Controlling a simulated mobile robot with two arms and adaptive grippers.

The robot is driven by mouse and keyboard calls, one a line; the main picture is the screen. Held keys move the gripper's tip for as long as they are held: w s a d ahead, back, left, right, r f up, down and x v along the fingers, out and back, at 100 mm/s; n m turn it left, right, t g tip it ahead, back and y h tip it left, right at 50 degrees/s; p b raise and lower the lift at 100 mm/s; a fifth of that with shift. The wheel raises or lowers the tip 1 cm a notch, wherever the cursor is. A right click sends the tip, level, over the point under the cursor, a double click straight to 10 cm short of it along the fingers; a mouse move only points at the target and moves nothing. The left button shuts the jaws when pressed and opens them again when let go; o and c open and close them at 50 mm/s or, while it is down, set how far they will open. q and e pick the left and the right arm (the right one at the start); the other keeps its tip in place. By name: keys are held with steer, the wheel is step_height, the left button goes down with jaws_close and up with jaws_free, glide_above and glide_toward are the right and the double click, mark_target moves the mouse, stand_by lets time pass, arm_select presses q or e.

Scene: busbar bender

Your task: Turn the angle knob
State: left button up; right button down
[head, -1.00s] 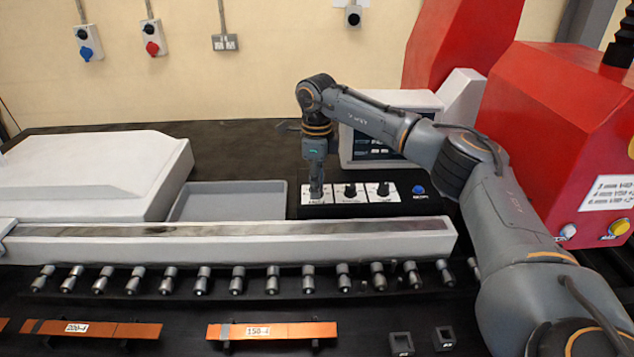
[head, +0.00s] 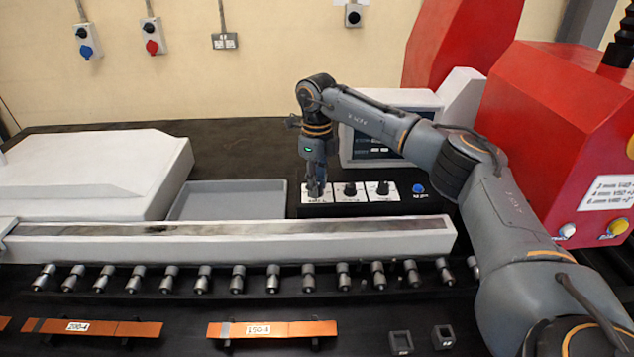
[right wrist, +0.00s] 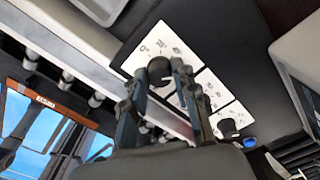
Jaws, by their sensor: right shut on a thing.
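The angle knob is the leftmost of three black knobs on the black control panel (head: 400,208). My right gripper (head: 316,190) points down onto it in the head view and mostly hides it. In the right wrist view the round black knob (right wrist: 160,71) sits between the fingertips of my right gripper (right wrist: 161,75), on a white marked plate (right wrist: 140,60). The fingers are shut on the knob. The exact angle it points to cannot be read. My left gripper is not in view.
The middle knob (head: 350,189), right knob (head: 383,188) and a blue button (head: 419,188) are to the right. A screen unit (head: 365,150) stands behind. A grey tray (head: 230,199) is left, and a long white rail (head: 230,240) runs in front. Red machine housing (head: 550,140) stands at right.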

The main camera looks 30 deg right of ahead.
steer(key=c, duration=1)
jaws_free()
step_height(320, 180, up, 12)
steer(key=shift+f, duration=0.1)
